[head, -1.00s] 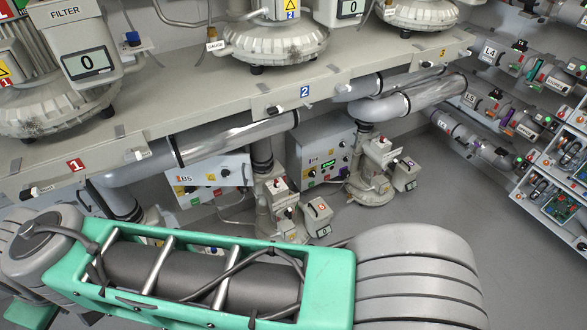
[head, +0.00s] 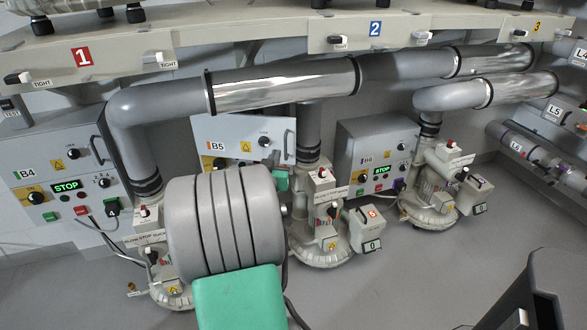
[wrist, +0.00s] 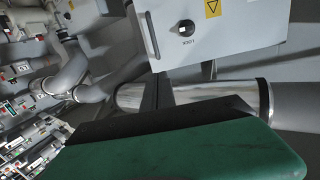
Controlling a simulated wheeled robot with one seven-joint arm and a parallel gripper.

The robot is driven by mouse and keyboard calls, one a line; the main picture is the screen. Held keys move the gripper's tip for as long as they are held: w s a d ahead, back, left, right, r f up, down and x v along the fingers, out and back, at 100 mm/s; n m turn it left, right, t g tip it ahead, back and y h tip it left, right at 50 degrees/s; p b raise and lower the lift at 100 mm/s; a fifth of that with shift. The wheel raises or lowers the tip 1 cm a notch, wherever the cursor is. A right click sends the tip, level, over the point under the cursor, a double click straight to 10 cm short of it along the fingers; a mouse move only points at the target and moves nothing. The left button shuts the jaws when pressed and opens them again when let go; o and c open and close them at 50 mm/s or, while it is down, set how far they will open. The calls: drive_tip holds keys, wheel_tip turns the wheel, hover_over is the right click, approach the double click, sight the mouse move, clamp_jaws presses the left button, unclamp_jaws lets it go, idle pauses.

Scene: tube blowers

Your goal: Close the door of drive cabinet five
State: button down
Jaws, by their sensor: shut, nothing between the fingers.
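Drive cabinet five, labelled B5, has a pale grey door (head: 236,129) with a LOCK knob, a yellow warning sign and a dark handle at its right edge. It stands behind my arm in the head view, which hides its lower part. How far the door stands from its frame is not clear. The wrist view shows the door (wrist: 205,47) upside down and close, with its LOCK knob and part of the handle. My gripper (wrist: 157,95) shows there as dark fingers near the door's edge, shut and empty. Contact with the door cannot be told.
Cabinet B4 (head: 60,165) is to the left and cabinet B6 (head: 372,150) to the right, both with STOP displays. A shiny pipe (head: 285,86) runs above B5. A blower unit (head: 322,225) stands right of my arm.

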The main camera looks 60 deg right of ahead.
wheel_tip(320, 180, down, 2)
drive_tip(key=s+d, duration=0.1)
drive_tip(key=s, duration=0.1)
drive_tip(key=h, duration=0.1)
approach(295, 132)
drive_tip(key=x, duration=0.7)
drive_tip(key=shift+f+b, duration=0.1)
drive_tip(key=shift+b, duration=0.3)
